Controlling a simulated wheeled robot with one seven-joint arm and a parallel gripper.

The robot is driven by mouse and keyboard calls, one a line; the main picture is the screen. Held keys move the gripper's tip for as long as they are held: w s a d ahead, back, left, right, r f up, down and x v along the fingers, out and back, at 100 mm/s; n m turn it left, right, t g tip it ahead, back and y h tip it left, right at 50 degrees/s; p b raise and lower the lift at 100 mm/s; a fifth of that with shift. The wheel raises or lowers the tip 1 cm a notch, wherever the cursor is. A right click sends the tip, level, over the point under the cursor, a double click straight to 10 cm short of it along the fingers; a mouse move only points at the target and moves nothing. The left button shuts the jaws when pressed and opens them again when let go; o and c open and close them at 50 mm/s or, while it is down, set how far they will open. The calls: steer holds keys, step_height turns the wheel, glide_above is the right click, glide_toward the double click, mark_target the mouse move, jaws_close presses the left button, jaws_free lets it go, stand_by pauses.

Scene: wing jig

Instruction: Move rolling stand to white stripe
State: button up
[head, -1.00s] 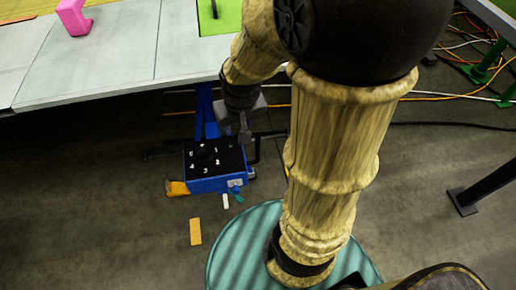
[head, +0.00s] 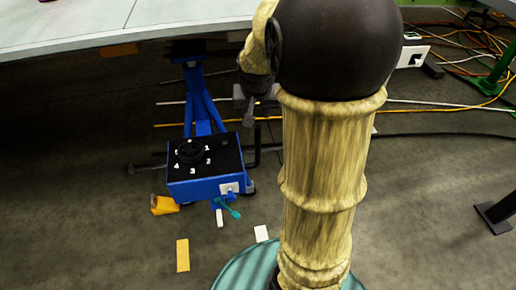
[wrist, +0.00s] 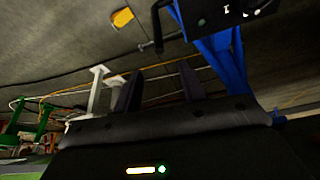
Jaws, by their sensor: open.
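The rolling stand (head: 205,187) is a blue box with a black, numbered top and a dial, on blue legs with dark feet. It stands on the floor left of my arm in the head view. Its blue legs (wrist: 222,60) and dark box show at the top of the wrist view. My gripper (wrist: 160,88) is open and empty, with its fingers apart from the stand. In the head view my gripper (head: 258,104) is right of the stand's legs, partly hidden by my arm.
A yellow stripe (head: 183,255) and an orange-yellow piece (head: 164,205) lie near the stand. A large pale table (head: 90,30) overhangs behind. Cables (head: 450,105) cross the floor at the right, near a black stand foot (head: 495,214). Floor between is clear.

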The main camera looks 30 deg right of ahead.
mark_target(258, 135)
steer(key=shift+w+d+f, duration=0.2)
steer(key=shift+d+f, duration=0.2)
steer(key=shift+f, duration=0.1)
steer(key=b+x, duration=0.6)
steer(key=x, duration=1.1)
steer(key=shift+f, duration=0.25)
steer(key=shift+c, duration=0.2)
jaws_close()
